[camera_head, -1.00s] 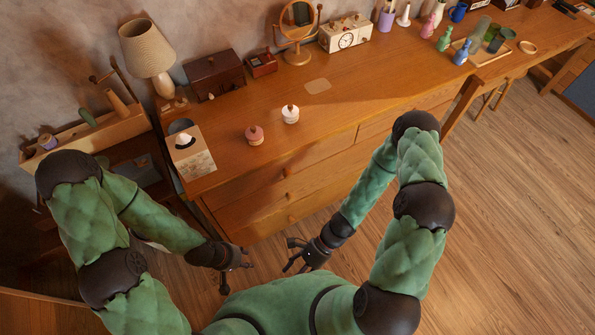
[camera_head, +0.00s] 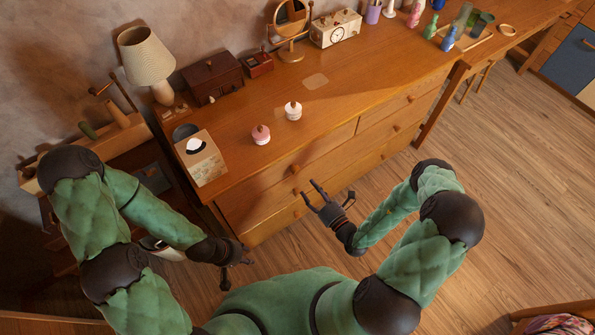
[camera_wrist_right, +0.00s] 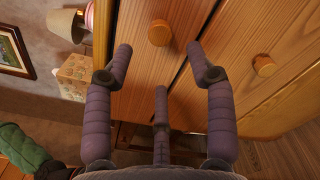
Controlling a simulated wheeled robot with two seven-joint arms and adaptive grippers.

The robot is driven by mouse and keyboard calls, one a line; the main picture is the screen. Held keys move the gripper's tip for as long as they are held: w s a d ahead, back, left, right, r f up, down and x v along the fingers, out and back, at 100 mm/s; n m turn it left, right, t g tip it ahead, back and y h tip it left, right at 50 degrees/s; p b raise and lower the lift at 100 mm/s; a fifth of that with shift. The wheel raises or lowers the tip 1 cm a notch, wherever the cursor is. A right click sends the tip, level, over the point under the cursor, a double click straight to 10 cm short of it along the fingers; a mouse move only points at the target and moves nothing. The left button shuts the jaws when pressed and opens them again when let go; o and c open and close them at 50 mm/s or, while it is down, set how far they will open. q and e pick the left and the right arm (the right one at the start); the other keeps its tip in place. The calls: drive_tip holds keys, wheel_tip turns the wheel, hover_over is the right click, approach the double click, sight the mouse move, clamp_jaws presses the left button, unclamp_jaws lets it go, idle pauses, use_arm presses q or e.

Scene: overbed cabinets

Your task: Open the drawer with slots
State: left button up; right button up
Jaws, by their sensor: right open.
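The wooden dresser (camera_head: 330,150) has several drawers with round knobs, and all those I see look shut. I cannot tell which drawer holds slots; no interior shows. My right gripper (camera_head: 322,192) is open and empty in front of the dresser's drawer fronts. In the right wrist view its spread fingers (camera_wrist_right: 160,62) point at a drawer front (camera_wrist_right: 140,75) with a round knob (camera_wrist_right: 159,33) just beyond the fingertips, apart from them. A second knob (camera_wrist_right: 263,66) lies further right on another drawer. My left gripper (camera_head: 238,262) hangs at the dresser's left front; its opening is unclear.
A lamp (camera_head: 146,60) stands at the left. The floor (camera_head: 500,190) at the right is free.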

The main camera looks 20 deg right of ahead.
sight(298, 172)
drive_tip(key=b+x, duration=0.1)
drive_tip(key=x, duration=0.8)
drive_tip(key=shift+w+a+b, duration=0.15)
drive_tip(key=shift+w+b, duration=0.05)
drive_tip(key=shift+b, duration=0.2)
clamp_jaws()
